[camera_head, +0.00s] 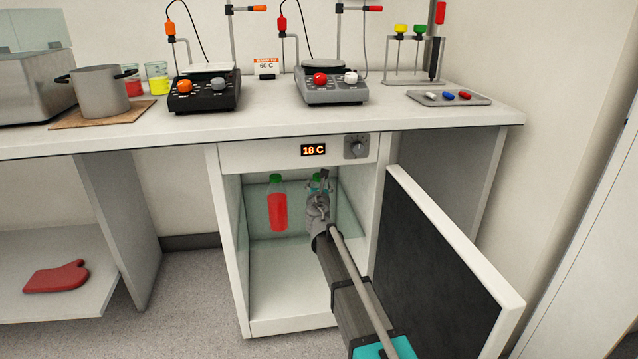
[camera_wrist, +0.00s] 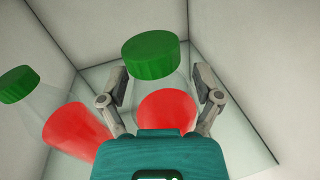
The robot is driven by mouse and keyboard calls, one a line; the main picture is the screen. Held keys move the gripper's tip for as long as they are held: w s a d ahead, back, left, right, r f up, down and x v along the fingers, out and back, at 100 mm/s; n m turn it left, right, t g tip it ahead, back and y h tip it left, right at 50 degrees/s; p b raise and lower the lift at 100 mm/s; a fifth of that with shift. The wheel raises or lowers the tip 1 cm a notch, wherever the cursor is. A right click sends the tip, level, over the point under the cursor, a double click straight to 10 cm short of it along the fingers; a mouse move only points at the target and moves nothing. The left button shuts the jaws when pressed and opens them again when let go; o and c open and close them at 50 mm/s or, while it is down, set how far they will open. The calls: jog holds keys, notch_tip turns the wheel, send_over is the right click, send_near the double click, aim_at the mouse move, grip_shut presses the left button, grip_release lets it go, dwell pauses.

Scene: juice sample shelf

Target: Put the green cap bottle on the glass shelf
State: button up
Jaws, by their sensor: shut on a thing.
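My gripper (camera_head: 318,196) reaches into the open cabinet. In the wrist view, my gripper (camera_wrist: 161,92) has its fingers closed on both sides of a clear bottle with a green cap (camera_wrist: 155,60) and red juice (camera_wrist: 166,110). In the head view, only the held bottle's green cap (camera_head: 318,178) and top show; my gripper hides most of it. A second green-capped bottle with red juice (camera_head: 277,208) stands upright to its left, also in the wrist view (camera_wrist: 75,132). The glass shelf (camera_head: 258,236) is inside the cabinet. I cannot tell whether the held bottle touches it.
The cabinet door (camera_head: 440,262) stands open on the right, close to my arm. The cabinet side wall (camera_head: 230,240) bounds the left. The display (camera_head: 313,150) above reads 18 C. The countertop holds two hotplates, a pot (camera_head: 100,92) and a tray (camera_head: 449,98).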

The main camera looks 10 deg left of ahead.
jog(key=w, duration=0.3)
jog(key=shift+w+a+f, duration=0.15)
jog(key=shift+w, duration=0.05)
jog(key=shift+s+f+b, duration=0.15)
jog(key=shift+f+b, duration=0.05)
jog(key=shift+b, duration=0.15)
jog(key=o, duration=1.1)
jog(key=shift+s, duration=0.15)
jog(key=s+d, duration=0.1)
jog(key=s, duration=1)
jog(key=shift+s, duration=0.4)
